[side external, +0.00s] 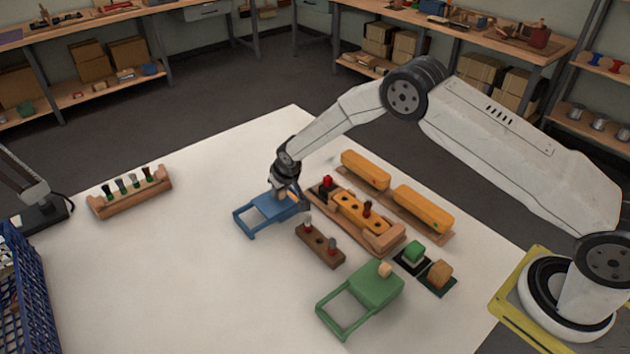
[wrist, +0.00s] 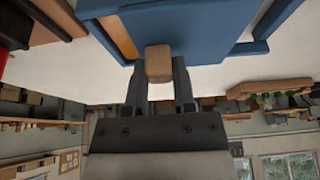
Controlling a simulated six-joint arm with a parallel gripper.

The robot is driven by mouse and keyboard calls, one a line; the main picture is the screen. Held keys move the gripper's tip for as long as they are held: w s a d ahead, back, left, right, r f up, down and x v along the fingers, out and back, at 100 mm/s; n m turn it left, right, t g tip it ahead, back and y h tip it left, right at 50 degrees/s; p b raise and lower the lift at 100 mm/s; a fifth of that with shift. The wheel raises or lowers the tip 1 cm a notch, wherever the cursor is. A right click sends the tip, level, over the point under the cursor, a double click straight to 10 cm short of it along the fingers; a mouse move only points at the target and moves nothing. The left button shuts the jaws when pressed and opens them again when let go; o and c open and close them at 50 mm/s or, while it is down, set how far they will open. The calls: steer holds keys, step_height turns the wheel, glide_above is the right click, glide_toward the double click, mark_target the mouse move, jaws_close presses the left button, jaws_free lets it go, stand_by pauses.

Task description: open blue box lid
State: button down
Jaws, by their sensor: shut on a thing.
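The blue box (side external: 268,208) sits on the white table, with an open blue frame (side external: 243,222) reaching to its left. My gripper (side external: 286,193) is at the right part of its lid. In the wrist view, my gripper (wrist: 158,72) is shut on the light wooden knob (wrist: 158,58), one finger on each side. The knob stands at the edge of the blue lid (wrist: 190,30). An orange-brown strip (wrist: 118,36) shows beside the blue surface, also at the box's right side in the side view. The fingers partly hide the knob there; how far the lid stands open is hard to tell.
A wooden peg fixture (side external: 360,217) and orange blocks (side external: 422,208) stand close on the right. A brown peg block (side external: 320,246) is just in front, with a green box (side external: 372,288) farther forward. A brush rack (side external: 130,195) is at left. The table between is clear.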

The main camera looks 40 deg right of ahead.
mark_target(259, 205)
steer(key=a, duration=0.6)
steer(key=shift+a, duration=0.2)
steer(key=shift+c, duration=2.2)
jaws_free()
steer(key=shift+a, duration=0.1)
steer(key=shift+r, duration=0.1)
steer(key=shift+r, duration=0.1)
steer(key=v, duration=0.7)
steer(key=shift+s+r, duration=0.2)
steer(key=shift+d, duration=0.2)
